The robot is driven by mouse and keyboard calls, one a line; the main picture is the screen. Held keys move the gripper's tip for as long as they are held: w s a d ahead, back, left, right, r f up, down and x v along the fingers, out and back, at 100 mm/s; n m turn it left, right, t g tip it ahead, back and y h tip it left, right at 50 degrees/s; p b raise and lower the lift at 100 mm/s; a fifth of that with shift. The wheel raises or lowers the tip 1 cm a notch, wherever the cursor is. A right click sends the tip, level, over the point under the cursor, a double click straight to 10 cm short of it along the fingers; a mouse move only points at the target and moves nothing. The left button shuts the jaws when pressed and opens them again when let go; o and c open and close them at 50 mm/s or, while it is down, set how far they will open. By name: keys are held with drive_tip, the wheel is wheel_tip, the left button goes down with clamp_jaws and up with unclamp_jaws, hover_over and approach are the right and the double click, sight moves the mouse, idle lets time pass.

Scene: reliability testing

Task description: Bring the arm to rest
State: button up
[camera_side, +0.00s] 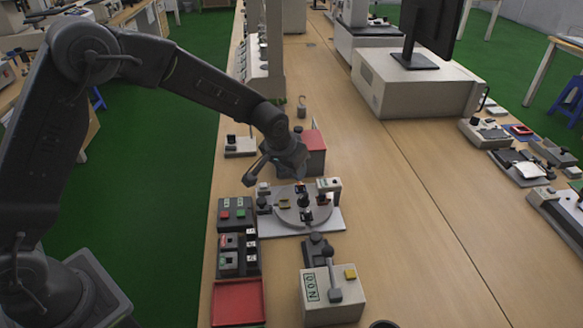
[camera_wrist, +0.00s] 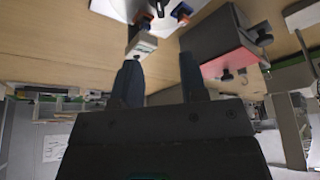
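My gripper (camera_side: 275,172) hangs from my dark arm over the wooden bench in the side view, above and just behind a round grey turntable fixture (camera_side: 289,214) on a white base plate. In the wrist view my gripper's two dark fingers (camera_wrist: 161,72) stand apart with nothing visible between them, so it is open and empty. It appears clear of the fixture and of the red-topped box (camera_side: 314,140) behind it. That box also shows in the wrist view (camera_wrist: 215,38), right of the fingers.
The wooden bench (camera_side: 400,235) is clear to the right of the fixture. Black button boxes (camera_side: 236,214) and a red tray (camera_side: 238,302) line its left edge. A beige box with a yellow button (camera_side: 333,294) stands in front. A large beige instrument (camera_side: 415,82) stands behind.

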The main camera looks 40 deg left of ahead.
drive_tip(key=shift+r, duration=0.1)
drive_tip(key=s+a+r, duration=0.4)
drive_tip(key=s+r, duration=0.8)
drive_tip(key=r, duration=0.2)
drive_tip(key=s+a+r, duration=0.1)
drive_tip(key=s+r, duration=0.1)
drive_tip(key=s, duration=0.8)
drive_tip(key=s+a+r+t, duration=0.1)
drive_tip(key=s, duration=0.8)
drive_tip(key=shift+s+r, duration=0.35)
drive_tip(key=shift+a, duration=0.1)
